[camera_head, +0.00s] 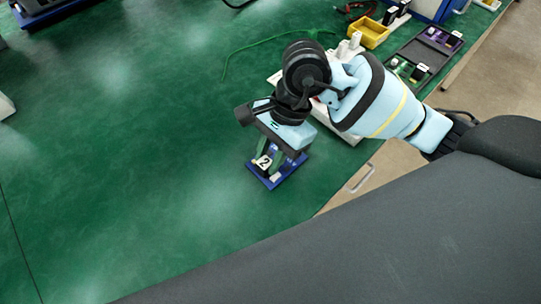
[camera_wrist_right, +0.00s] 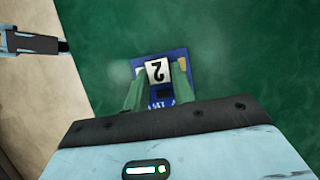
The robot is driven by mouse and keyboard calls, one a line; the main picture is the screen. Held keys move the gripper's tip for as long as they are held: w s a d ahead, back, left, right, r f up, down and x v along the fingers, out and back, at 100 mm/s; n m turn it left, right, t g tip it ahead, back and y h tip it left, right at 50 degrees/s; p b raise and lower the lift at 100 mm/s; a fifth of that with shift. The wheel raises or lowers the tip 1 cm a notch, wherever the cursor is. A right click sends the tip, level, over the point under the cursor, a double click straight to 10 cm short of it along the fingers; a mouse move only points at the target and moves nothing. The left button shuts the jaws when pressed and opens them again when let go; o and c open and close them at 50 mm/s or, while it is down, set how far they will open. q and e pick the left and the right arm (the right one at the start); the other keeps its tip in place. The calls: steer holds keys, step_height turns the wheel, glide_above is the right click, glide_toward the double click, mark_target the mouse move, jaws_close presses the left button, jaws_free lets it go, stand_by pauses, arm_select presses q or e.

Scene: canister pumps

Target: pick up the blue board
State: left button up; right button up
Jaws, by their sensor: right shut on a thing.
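The blue board (camera_head: 270,183) lies on the green table top under my right gripper (camera_head: 275,160). A block with a white face marked 2 (camera_head: 263,162) stands on the board. In the right wrist view the board (camera_wrist_right: 180,62) shows beyond the gripper, with the numbered block (camera_wrist_right: 158,71) between the green fingers of my right gripper (camera_wrist_right: 159,90). The fingers are shut on this block. Part of the board is hidden behind the gripper. I cannot tell whether the board touches the table. My left gripper is not in view.
A white rack (camera_head: 345,130) stands just behind my right arm. A yellow bin (camera_head: 369,32) and dark trays (camera_head: 424,55) are at the back right. A green cable (camera_head: 262,42) lies on the table. The table to the left is mostly clear.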

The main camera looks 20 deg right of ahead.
steer(key=shift+r, duration=0.6)
step_height(320, 180, up, 2)
steer(key=shift+s+d+r, duration=0.1)
steer(key=shift+r, duration=0.05)
steer(key=s+d, duration=0.1)
steer(key=s, duration=0.2)
steer(key=s+d, duration=0.1)
steer(key=s, duration=0.2)
steer(key=s+d+b, duration=0.1)
steer(key=s, duration=0.2)
steer(key=shift+s+d+r, duration=0.15)
steer(key=shift+d+r, duration=0.15)
arm_select(q)
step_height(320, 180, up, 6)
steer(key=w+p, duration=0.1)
steer(key=p, duration=0.6)
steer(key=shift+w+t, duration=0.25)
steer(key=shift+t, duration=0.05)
arm_select(e)
steer(key=shift+s+d+r, duration=0.15)
steer(key=shift+s+d, duration=0.15)
steer(key=shift+s, duration=0.6)
steer(key=shift+s+d+r, duration=0.1)
steer(key=shift+s+d, duration=0.25)
steer(key=shift+s, duration=0.55)
steer(key=shift+s+d+r, duration=0.15)
steer(key=shift+s+d, duration=0.15)
steer(key=shift+s, duration=0.6)
